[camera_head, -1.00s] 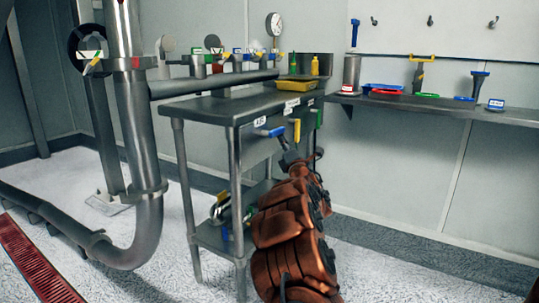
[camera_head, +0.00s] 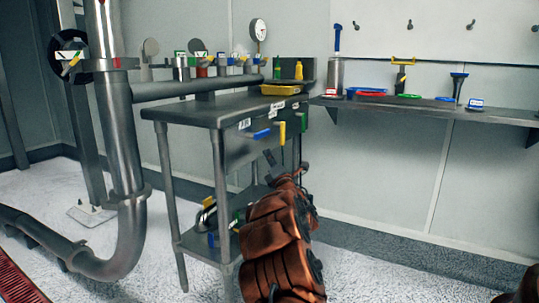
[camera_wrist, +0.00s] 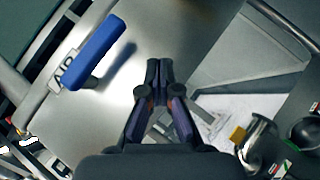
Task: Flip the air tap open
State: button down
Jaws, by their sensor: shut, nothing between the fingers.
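The air tap has a blue lever handle (camera_head: 262,134) on the front of the steel table, beside a label that reads AIR in the wrist view. The handle lies roughly level along the table front in the head view. In the wrist view the blue handle (camera_wrist: 97,52) is slanted at the upper left. My gripper (camera_head: 270,158) is just below the handle in the head view. In the wrist view my gripper (camera_wrist: 159,68) has its fingertips together and empty, to the right of the handle and apart from it in the picture.
A yellow handle (camera_head: 282,133) hangs upright just right of the blue one, with a green handle (camera_head: 303,120) beyond. A lower shelf (camera_head: 203,246) holds metal parts. A large steel pipe (camera_head: 122,130) stands left. Floor in front of the table is clear.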

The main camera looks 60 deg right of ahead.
jog(key=s+f+p, duration=0.3)
jog(key=s+f, duration=0.3)
jog(key=s, duration=0.1)
jog(key=shift+f, duration=0.3)
jog(key=shift+a, duration=0.1)
dwell(0.3)
